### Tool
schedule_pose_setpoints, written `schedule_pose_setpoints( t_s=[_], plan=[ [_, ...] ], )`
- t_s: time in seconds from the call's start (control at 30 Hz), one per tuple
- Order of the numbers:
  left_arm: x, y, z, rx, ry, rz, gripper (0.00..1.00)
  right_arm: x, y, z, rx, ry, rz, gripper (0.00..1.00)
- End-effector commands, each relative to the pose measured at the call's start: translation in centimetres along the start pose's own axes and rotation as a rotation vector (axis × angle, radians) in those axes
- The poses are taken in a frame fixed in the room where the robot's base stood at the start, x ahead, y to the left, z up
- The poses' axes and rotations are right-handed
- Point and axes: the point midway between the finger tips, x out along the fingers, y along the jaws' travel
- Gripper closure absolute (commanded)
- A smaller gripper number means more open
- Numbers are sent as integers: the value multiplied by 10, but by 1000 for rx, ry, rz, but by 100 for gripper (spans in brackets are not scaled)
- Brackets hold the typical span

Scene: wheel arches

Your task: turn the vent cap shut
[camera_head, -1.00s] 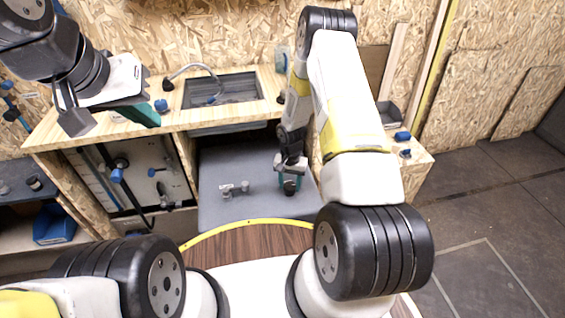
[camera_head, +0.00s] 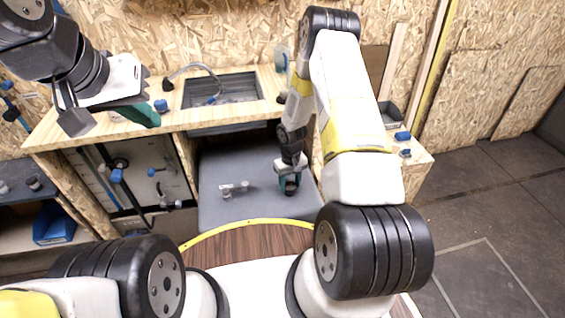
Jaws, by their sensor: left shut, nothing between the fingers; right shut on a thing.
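My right gripper (camera_head: 289,186) reaches down to the top of the grey arch cover (camera_head: 225,170). It is shut on a small dark round thing, seemingly the vent cap (camera_head: 290,189), near the cover's right side. The fingers and wrist hide most of the cap, so its angle cannot be told. My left gripper (camera_head: 146,116) is at the upper left, above the front of the wooden worktop. It is shut and empty, away from the cap.
Small grey fittings (camera_head: 235,189) stand on the cover left of my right gripper. The wooden worktop (camera_head: 190,118) has a sink (camera_head: 222,91) and tap (camera_head: 190,69) behind. A panel with blue-handled valves (camera_head: 117,175) is on the left.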

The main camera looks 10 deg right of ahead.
Motion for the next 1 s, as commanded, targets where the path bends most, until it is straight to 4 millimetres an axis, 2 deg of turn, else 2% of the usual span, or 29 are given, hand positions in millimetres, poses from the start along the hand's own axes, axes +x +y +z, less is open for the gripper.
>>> schedule_pose_setpoints(
  t_s=[0.6, 1.0],
  plan=[
    [0, 0, 0, 0, 0, 0, 100, 0, 1, 0, -575, 0, 0, 94],
    [0, 0, 0, 0, 0, 0, 100, 0, 2, -1, -838, 0, 0, 94]
  ],
)
